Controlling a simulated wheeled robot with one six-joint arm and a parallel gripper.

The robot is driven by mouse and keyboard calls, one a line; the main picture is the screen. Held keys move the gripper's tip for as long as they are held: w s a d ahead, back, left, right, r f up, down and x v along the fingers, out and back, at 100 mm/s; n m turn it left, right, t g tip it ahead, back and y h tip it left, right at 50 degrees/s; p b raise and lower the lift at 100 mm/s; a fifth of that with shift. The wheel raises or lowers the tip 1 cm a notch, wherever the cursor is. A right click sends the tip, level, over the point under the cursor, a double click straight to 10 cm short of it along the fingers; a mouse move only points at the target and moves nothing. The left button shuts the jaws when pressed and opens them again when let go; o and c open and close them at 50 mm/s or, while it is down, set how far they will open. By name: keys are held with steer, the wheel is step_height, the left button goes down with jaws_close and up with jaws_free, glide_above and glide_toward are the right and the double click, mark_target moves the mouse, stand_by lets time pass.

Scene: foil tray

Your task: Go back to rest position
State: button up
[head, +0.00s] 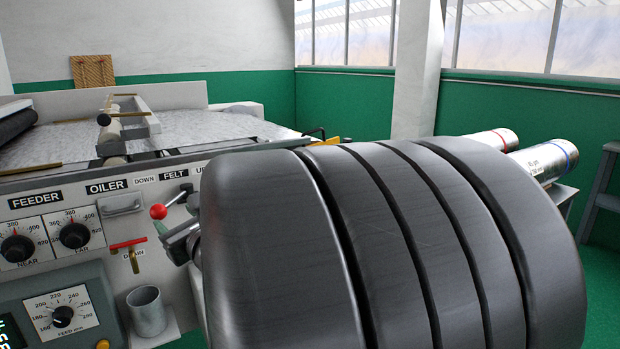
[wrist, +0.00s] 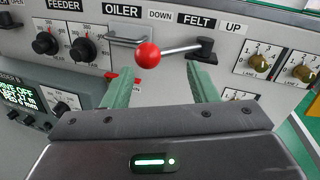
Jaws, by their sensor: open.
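My gripper (wrist: 163,82) is open and empty in the wrist view, its two green fingers pointing at the machine's front panel. The felt lever's red ball (wrist: 148,55) shows between and beyond the fingertips, with no visible contact. Its metal rod runs right to a dark pivot under the FELT and UP labels, so the ball lies toward the DOWN side. In the head view the red ball (head: 158,211) shows left of my large dark arm link. That link hides most of my gripper and the panel's right part.
The panel carries FEEDER dials (head: 75,234), an OILER handle (head: 121,205), a red DRAIN handle (head: 128,244) and lane knobs (wrist: 261,63). A metal cup (head: 146,312) stands low on a ledge. Shiny rolls (head: 545,160) lie at right. Open green floor shows far right.

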mark_target(165, 206)
steer(key=x, duration=0.5)
steer(key=shift+w+a+f+b, duration=0.1)
steer(key=shift+w+a+b, duration=0.05)
steer(key=shift+a+b, duration=0.2)
steer(key=shift+w+a, duration=0.2)
steer(key=shift+w, duration=0.1)
